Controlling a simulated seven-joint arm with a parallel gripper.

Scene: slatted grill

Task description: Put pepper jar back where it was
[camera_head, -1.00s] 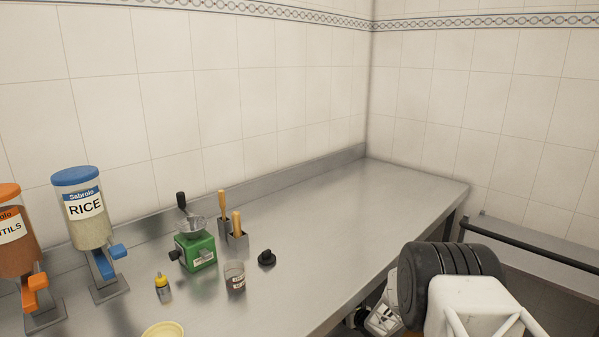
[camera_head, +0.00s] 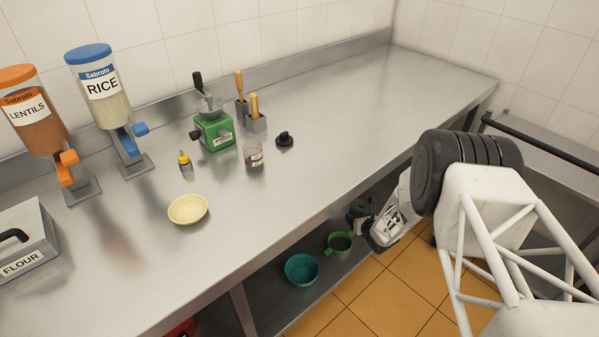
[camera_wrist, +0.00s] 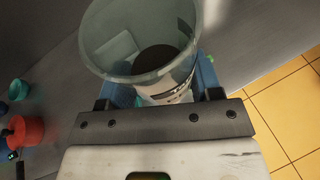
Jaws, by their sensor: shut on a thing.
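My gripper (camera_head: 375,222) is low beside the counter's front edge, at the height of the lower shelf. In the wrist view, its blue fingers (camera_wrist: 163,90) are shut around an open clear jar (camera_wrist: 130,62) with dark contents and a white label. The label cannot be read, so I cannot tell whether this is the pepper jar. Another small clear jar (camera_head: 253,157), with dark contents and a label too small to read, stands on the counter in front of the green grinder (camera_head: 214,131). A black lid-like piece (camera_head: 285,140) lies right of that jar.
The counter (camera_head: 330,110) is clear at its right end. A yellow bowl (camera_head: 188,209), a small yellow-capped bottle (camera_head: 186,165), rice dispenser (camera_head: 103,90) and flour box (camera_head: 30,243) stand left. On the lower shelf are a teal bowl (camera_head: 302,269) and green cup (camera_head: 340,244).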

